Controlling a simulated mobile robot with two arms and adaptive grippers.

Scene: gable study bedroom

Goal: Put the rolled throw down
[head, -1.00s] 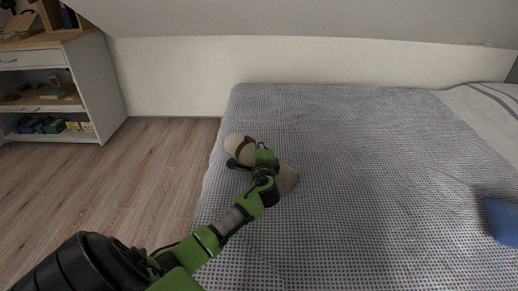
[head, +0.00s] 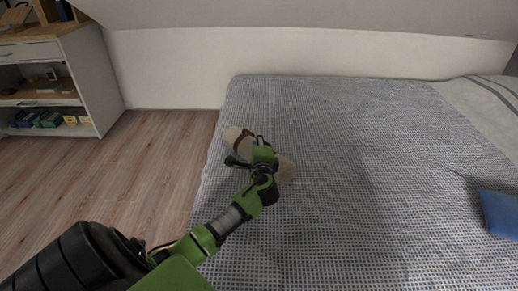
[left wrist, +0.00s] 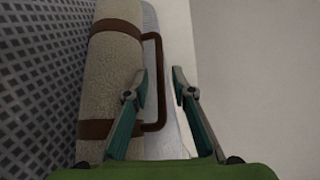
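The rolled throw (head: 233,136) is a beige fleece roll with brown straps. It lies on the patterned bed cover near the bed's left edge, partly hidden by my left gripper and wrist in the head view. In the left wrist view the roll (left wrist: 112,75) shows with two straps and a brown handle (left wrist: 161,85) on its side. My left gripper (left wrist: 160,72) has its fingers spread, one on each side of the handle's long bar, with visible gaps. It also shows in the head view (head: 246,150) over the roll. My right gripper is not in view.
The bed (head: 345,130) is mostly clear to the right of the roll. A blue cushion (head: 500,212) lies at the far right. A white shelf unit (head: 100,80) stands at the left, with bare wooden floor (head: 130,170) before it. A sloped ceiling hangs over the back.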

